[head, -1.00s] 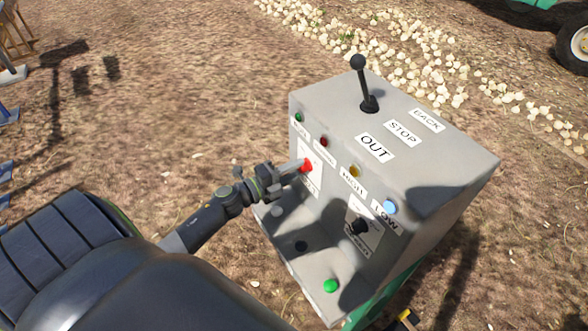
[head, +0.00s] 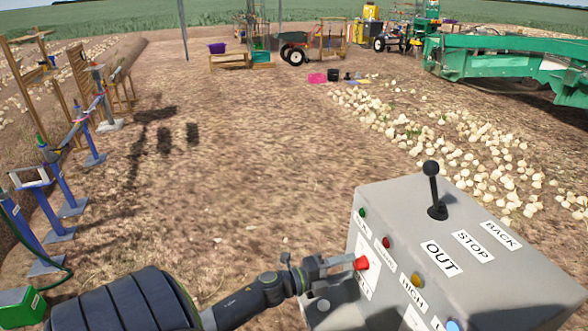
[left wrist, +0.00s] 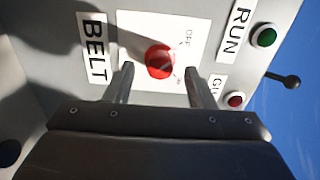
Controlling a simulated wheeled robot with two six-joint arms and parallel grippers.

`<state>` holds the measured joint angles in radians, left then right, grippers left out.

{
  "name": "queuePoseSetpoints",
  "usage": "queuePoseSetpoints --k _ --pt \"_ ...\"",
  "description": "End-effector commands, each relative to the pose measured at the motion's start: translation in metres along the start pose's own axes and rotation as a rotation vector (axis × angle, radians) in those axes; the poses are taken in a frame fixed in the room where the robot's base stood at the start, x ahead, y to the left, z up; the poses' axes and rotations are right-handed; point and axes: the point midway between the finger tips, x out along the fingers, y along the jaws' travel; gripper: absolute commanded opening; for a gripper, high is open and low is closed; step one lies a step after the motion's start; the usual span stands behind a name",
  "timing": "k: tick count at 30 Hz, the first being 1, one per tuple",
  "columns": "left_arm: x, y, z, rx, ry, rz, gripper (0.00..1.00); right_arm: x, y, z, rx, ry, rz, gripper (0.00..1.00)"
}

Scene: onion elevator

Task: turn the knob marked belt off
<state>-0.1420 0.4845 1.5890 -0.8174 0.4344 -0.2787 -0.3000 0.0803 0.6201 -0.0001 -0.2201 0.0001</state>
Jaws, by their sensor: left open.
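The red knob (head: 361,263) sits on a white plate on the near face of the grey control box (head: 395,225). In the left wrist view the knob (left wrist: 160,61) is on a plate with small OFF lettering (left wrist: 188,38), beside the BELT label (left wrist: 94,48). My left gripper (head: 338,265) is open in front of the knob. In the left wrist view its two fingertips (left wrist: 159,76) are on either side of the knob's lower part, with gaps visible; I cannot tell whether they reach around it. My right gripper is out of view.
A black lever (head: 433,190) stands on the box top beside OUT, STOP and BACK labels. Green, red and yellow lamps line the face; the RUN label (left wrist: 228,35) is near the green lamp (left wrist: 263,37). Onions (head: 450,150) lie behind. Open ground is left of the box.

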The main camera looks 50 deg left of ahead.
Motion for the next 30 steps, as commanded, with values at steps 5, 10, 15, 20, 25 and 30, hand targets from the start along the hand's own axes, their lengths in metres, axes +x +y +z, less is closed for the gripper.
queuePoseSetpoints --k 5,10,15,20,25,30 --pt "-0.037 0.007 0.0 0.002 0.002 0.005 0.5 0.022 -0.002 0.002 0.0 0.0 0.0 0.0" --pt "-0.065 0.006 -0.001 0.002 0.003 0.004 0.5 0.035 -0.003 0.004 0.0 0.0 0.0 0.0" --pt "-0.086 0.003 -0.001 -0.001 0.002 0.003 0.5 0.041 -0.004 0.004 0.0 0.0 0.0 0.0" --pt "-0.105 0.002 -0.001 -0.002 0.003 0.005 0.5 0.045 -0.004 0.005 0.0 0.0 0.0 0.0" --pt "-0.126 0.001 -0.001 -0.002 0.002 0.005 0.5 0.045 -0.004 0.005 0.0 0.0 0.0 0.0" --pt "-0.145 0.001 -0.001 -0.003 0.003 0.005 0.5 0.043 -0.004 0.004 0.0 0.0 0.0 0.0"
